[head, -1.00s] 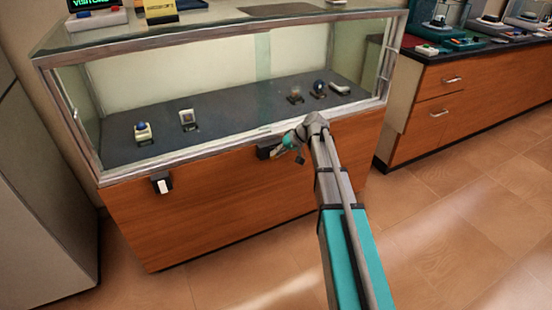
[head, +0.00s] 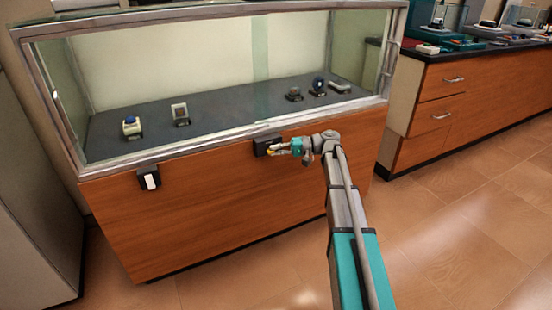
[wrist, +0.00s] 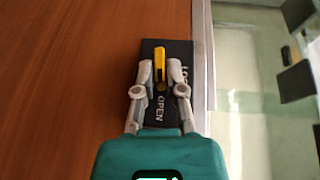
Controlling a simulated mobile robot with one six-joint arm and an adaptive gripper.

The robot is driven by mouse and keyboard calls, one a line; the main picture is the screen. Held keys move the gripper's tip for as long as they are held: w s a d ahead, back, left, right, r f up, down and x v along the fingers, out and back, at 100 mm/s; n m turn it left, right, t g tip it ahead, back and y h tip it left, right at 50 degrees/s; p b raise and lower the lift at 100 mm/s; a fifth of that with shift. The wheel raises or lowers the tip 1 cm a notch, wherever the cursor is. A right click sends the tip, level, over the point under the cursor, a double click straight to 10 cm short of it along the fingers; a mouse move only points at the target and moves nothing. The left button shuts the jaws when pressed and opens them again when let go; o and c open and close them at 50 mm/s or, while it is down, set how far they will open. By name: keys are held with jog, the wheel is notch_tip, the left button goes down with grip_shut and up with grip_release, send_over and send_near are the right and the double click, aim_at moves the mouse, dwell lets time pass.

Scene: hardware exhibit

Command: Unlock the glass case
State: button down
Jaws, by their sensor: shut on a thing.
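The glass case (head: 240,134) stands on a wooden base, its glass front framed in metal. A black lock box (head: 261,144) is fixed just under the frame. In the wrist view the lock box (wrist: 181,112) bears the word OPEN and a partly hidden word starting LO. A yellow lever (wrist: 159,62) stands on it, pointing away from my palm, with OPEN at its near side. My gripper (wrist: 160,72) has its two grey fingers on either side of the lever, shut on it. In the head view my gripper (head: 274,149) is at the box.
A black box with a white switch (head: 150,181) is on the base at left. Several small exhibits, such as one with a blue top (head: 131,126), sit inside the case. A drawer counter (head: 440,100) stands right. The floor (head: 470,230) in front is clear.

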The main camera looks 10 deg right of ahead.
jog(key=shift+f+y+b, duration=0.3)
jog(key=shift+y+b, duration=0.2)
jog(key=shift+b, duration=0.25)
jog(key=shift+r+m, duration=0.15)
jog(key=shift+m, duration=0.15)
jog(key=c, duration=0.7)
grip_release()
jog(key=shift+s+d, duration=0.25)
jog(key=shift+d, duration=1.75)
jog(key=shift+s+d, duration=0.3)
jog(key=shift+d, duration=1.7)
jog(key=shift+s+d, duration=0.25)
jog(key=shift+d, duration=1.75)
jog(key=shift+a, duration=0.1)
